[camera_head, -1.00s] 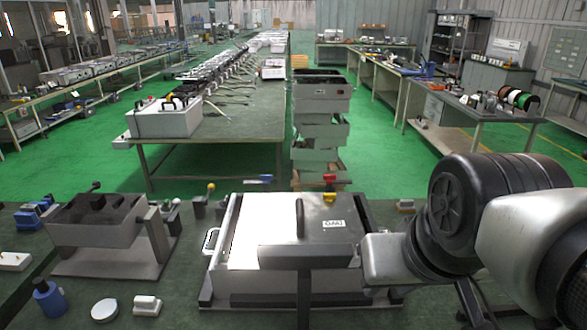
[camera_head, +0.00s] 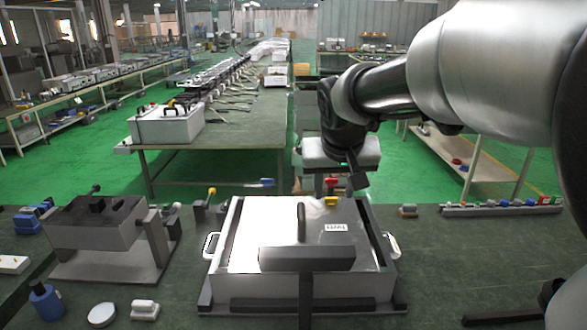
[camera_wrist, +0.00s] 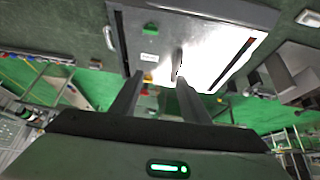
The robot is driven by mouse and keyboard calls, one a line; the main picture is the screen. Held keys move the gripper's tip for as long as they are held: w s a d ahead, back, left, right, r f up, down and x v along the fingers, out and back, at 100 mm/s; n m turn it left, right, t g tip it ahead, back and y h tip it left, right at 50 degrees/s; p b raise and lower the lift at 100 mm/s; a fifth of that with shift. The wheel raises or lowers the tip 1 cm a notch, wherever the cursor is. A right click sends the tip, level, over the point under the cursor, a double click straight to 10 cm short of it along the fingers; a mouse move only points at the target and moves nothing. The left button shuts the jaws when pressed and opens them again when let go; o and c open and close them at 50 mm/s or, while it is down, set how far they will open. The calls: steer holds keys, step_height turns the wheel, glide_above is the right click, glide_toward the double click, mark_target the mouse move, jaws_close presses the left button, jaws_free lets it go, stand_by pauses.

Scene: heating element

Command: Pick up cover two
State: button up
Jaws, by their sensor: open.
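A silvery flat cover (camera_head: 265,225) with a dark upright handle (camera_head: 301,222) and a small white label (camera_head: 336,227) lies on a box on the near bench. I cannot read the label, so I cannot tell if this is cover two. My gripper (camera_head: 338,190) is open and empty, above and behind the cover's far right part, pointing down. In the wrist view my gripper's two fingers (camera_wrist: 158,78) are spread apart, with the cover (camera_wrist: 205,40) beyond them. The handle (camera_wrist: 178,65) appears near the right finger's tip, apart from it as far as I can tell.
A grey bin on a stand (camera_head: 95,222) is left of the box. White side handles (camera_head: 392,246) stick out from the box.

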glide_toward(301, 211)
steer(key=shift+y, duration=0.3)
steer(key=x, duration=0.5)
steer(key=shift+s+d+f, duration=0.1)
steer(key=shift+d, duration=0.3)
steer(key=shift+p+x, duration=0.7)
steer(key=shift+x, duration=2.35)
jaws_close()
steer(key=shift+a+r, duration=0.1)
steer(key=shift+r, duration=0.2)
